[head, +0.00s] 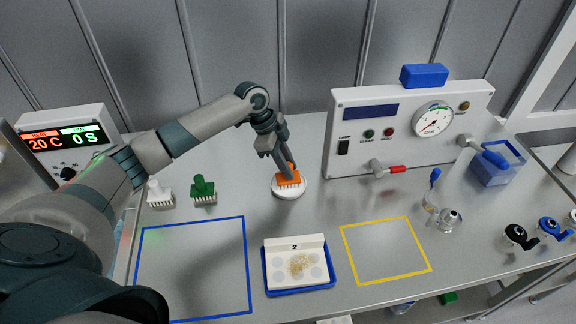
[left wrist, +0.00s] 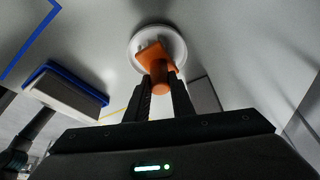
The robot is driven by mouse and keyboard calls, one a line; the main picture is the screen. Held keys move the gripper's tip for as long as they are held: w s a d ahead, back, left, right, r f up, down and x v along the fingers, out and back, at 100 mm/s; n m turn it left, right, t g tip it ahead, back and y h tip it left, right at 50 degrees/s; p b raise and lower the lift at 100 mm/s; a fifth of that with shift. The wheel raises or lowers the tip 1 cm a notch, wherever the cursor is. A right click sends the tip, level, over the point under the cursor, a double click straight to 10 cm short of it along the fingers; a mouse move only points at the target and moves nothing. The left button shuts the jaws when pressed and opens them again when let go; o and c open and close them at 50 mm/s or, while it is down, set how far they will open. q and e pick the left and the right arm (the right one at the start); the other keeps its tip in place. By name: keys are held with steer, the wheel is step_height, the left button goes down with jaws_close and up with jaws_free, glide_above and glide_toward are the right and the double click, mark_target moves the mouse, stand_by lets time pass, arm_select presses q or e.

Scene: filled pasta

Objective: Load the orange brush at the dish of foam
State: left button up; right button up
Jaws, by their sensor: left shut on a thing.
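The orange brush (head: 288,178) stands bristles down over a white round dish (head: 300,190) in the head view. My left gripper (head: 285,165) is shut on the brush from above. In the left wrist view the brush (left wrist: 156,62) sits between the fingers (left wrist: 163,90), with the white dish (left wrist: 178,42) behind it. The bristles appear at the dish, but whether they touch foam cannot be told. The foam itself is not clearly seen. My right gripper is not in view.
A green brush (head: 204,190) and a white brush (head: 159,194) stand to the left. A blue tray (head: 300,291) holds a white block marked 2. Blue and yellow outlines (head: 385,250) mark bare table. A gauge panel (head: 400,150) stands at the right back.

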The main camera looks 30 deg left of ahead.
mark_target(294, 181)
arm_select(q)
steer(key=shift+f, duration=0.5)
stand_by(0.5)
steer(key=shift+s+f, duration=0.1)
stand_by(2.1)
steer(key=shift+r+p, duration=3.3)
steer(key=shift+r, duration=0.3)
steer(key=shift+d+b, duration=0.2)
steer(key=shift+b, duration=0.1)
steer(key=s+d+r+n+t+y+b, duration=0.3)
steer(key=s+d+n+b, duration=0.4)
steer(key=n+b, duration=0.5)
steer(key=d+r+n+y, duration=0.1)
steer(key=d+n, duration=0.1)
steer(key=n, duration=0.1)
steer(key=shift+s+d+b, duration=0.25)
steer(key=shift+d+b, duration=0.1)
steer(key=shift+d, duration=0.05)
